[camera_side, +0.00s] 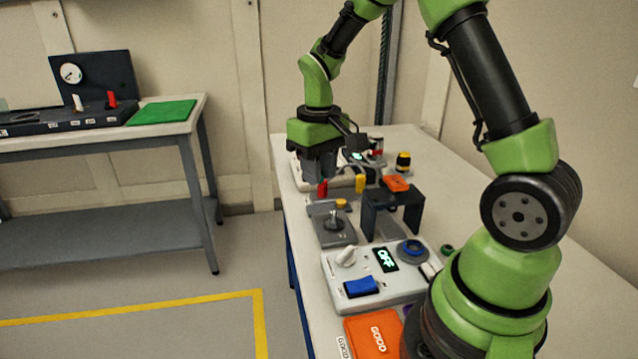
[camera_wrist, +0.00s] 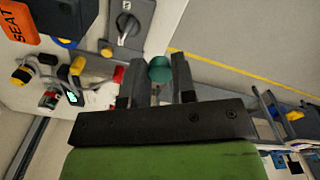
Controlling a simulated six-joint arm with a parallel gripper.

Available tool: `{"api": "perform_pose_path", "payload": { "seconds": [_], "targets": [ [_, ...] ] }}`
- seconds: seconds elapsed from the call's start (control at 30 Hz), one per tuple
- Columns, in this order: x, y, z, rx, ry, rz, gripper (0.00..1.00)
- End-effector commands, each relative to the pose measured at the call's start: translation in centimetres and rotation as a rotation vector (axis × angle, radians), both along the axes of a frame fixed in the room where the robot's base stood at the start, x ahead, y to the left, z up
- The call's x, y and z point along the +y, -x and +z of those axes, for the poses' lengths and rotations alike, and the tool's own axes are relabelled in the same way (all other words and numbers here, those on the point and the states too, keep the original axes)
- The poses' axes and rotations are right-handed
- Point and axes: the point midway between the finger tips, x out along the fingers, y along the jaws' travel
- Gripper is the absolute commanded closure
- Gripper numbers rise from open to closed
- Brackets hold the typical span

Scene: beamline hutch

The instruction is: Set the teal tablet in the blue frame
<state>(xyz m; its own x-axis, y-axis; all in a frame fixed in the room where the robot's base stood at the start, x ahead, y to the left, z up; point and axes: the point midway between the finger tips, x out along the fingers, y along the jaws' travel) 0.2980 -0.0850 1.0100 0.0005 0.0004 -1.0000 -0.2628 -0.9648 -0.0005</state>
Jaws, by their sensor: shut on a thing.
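My gripper (camera_side: 320,174) hangs over the far left part of the long white table. In the wrist view its two dark fingers (camera_wrist: 157,82) are shut on the rounded teal tablet (camera_wrist: 160,69), which shows between the fingertips. I cannot make out the tablet in the side view. I cannot identify the blue frame for certain.
A dark bridge-shaped stand (camera_side: 380,212) with an orange block (camera_side: 396,184) on top rises near the gripper. A grey unit with a knob (camera_side: 334,226), a red part (camera_side: 322,187) and a yellow part (camera_side: 360,183) are close. The white control box (camera_side: 340,268) and orange GOOD tray (camera_side: 360,325) lie nearer.

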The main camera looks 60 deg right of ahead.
Motion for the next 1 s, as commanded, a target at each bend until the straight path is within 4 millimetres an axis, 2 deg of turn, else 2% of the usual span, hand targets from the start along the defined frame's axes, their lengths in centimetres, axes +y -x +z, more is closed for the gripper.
{"api": "perform_pose_path", "payload": {
  "seconds": [0.03, 0.2, 0.3, 0.4, 0.5, 0.6, 0.77, 1.0],
  "targets": [
    [-2.8, -0.1, -0.7, 0.003, -0.001, -0.081, 0.97],
    [-10.7, 1.0, -2.4, 0.002, -0.001, -0.296, 0.97],
    [-14.3, 2.3, -3.2, 0.001, 0.0, -0.393, 0.97],
    [-16.7, 3.5, -3.9, 0.001, 0.0, -0.46, 0.97],
    [-18.1, 4.3, -4.2, 0.001, -0.001, -0.501, 0.97],
    [-18.7, 4.7, -4.5, 0.001, -0.001, -0.519, 0.97],
    [-18.8, 4.7, -5.4, 0.002, -0.002, -0.521, 0.97],
    [-18.7, 4.7, -7.9, 0.003, -0.001, -0.519, 0.97]
  ]
}}
